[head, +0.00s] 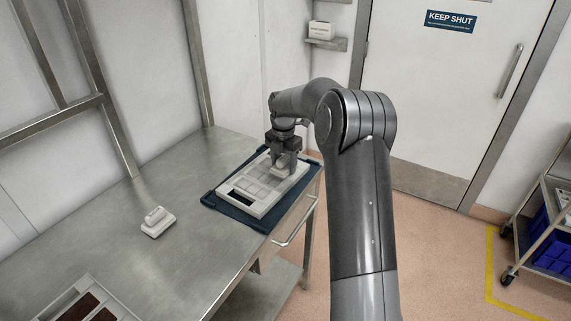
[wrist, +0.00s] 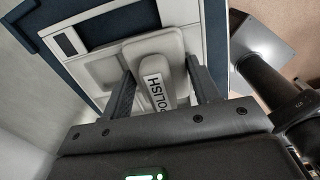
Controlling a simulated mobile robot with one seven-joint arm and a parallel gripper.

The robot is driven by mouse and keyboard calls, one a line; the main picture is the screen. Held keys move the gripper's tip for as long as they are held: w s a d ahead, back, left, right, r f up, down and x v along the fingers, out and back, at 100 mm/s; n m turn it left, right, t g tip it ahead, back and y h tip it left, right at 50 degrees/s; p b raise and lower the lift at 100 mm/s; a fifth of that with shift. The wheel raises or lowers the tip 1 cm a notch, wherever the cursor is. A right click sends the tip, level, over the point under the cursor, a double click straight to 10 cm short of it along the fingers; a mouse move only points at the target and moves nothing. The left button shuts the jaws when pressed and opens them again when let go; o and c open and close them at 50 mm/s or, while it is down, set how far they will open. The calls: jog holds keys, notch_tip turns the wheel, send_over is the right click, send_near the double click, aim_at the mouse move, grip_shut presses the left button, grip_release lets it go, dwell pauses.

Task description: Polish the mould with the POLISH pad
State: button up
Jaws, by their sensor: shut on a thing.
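My gripper (head: 285,162) is over the mould's far end. In the wrist view my gripper (wrist: 158,85) is shut on the handle of the POLISH pad (wrist: 155,75), whose lettering shows between the fingers. The pad is on or just above the mould (wrist: 105,25); I cannot tell if it touches.
A second pale pad with a handle (head: 157,222) stands on the steel table (head: 190,190), left of the mat. A tray with brown-filled compartments (head: 66,302) is at the near left. The table between them is clear. A cart with blue bins (head: 545,225) stands at the right.

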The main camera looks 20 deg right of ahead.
aim_at(248, 177)
jog(key=shift+w+a+f, duration=0.1)
jog(key=shift+w+a, duration=2.4)
jog(key=shift+w, duration=0.3)
jog(key=shift+s+a, duration=1.3)
jog(key=shift+a, duration=0.2)
jog(key=shift+s+a, duration=1.3)
jog(key=shift+a, duration=0.25)
jog(key=shift+s+a, duration=1.3)
jog(key=shift+a, duration=0.2)
jog(key=shift+w+d, duration=1.5)
jog(key=shift+d, duration=0.25)
jog(key=shift+w+d, duration=1.45)
jog(key=shift+d, duration=0.25)
jog(key=shift+w+d, duration=0.95)
jog(key=shift+d, duration=0.2)
jog(key=shift+s+a, duration=1.5)
jog(key=shift+a, duration=0.25)
jog(key=shift+s+a, duration=1.45)
jog(key=shift+a, duration=0.3)
